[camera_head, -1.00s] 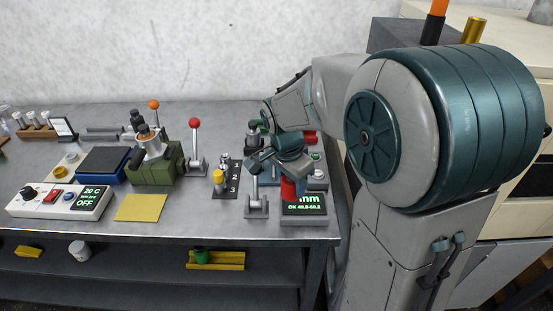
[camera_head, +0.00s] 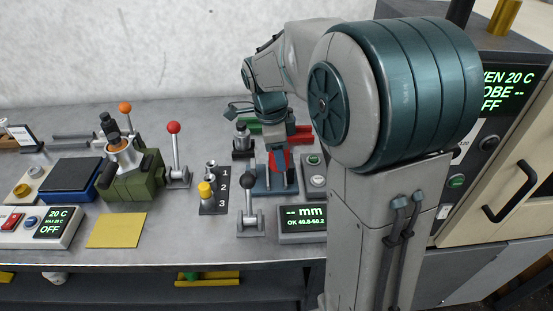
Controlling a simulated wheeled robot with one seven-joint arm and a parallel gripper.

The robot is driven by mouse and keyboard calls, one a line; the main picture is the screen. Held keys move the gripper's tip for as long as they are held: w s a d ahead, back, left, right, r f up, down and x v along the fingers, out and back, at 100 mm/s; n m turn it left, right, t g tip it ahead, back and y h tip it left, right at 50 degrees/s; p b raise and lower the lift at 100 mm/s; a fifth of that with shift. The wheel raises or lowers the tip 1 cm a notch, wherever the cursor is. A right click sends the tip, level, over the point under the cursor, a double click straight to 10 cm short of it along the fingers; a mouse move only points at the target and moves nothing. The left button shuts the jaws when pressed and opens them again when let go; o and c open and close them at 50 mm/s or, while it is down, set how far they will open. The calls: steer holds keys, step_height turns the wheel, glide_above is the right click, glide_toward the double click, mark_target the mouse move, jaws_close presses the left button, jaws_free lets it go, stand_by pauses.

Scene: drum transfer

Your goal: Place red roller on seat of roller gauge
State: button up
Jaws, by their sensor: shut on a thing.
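My gripper (camera_head: 277,149) points down over the back right of the bench and is shut on the red roller (camera_head: 278,160). The gripper partly covers the roller. The roller is at the blue-grey base of the roller gauge (camera_head: 272,187), between its uprights. I cannot tell whether it touches the seat, which is largely hidden. The gauge display (camera_head: 302,219) in front reads "-- mm" with "OK 49.8-50.2".
A black-knobbed lever (camera_head: 249,207) stands left of the display. A numbered plate with a yellow knob (camera_head: 206,190), a red-knobbed lever (camera_head: 174,130) and a green fixture (camera_head: 132,182) are further left. Green and red pieces (camera_head: 303,131) lie behind the gripper.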

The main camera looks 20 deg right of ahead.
steer(key=shift+w+d+f+p, duration=0.1)
steer(key=shift+w+f, duration=0.65)
steer(key=shift+f, duration=0.35)
steer(key=shift+w+d+f+p, duration=0.15)
steer(key=shift+w+f, duration=0.55)
steer(key=shift+f, duration=0.4)
steer(key=shift+w+f+p, duration=0.1)
steer(key=shift+w+f, duration=0.65)
steer(key=shift+f, duration=0.35)
steer(key=shift+f, duration=0.2)
steer(key=o, duration=1.2)
steer(key=shift+o, duration=0.2)
steer(key=shift+r, duration=0.2)
step_height(320, 180, up, 11)
steer(key=a, duration=0.2)
steer(key=s+f+n+t+y, duration=0.1)
steer(key=s+n, duration=0.9)
steer(key=s+d+f+n+t, duration=0.1)
steer(key=s+f+n+t, duration=0.1)
steer(key=s+n, duration=0.8)
steer(key=shift+s+d+y, duration=0.3)
steer(key=shift+s+y, duration=0.1)
steer(key=shift+s, duration=0.35)
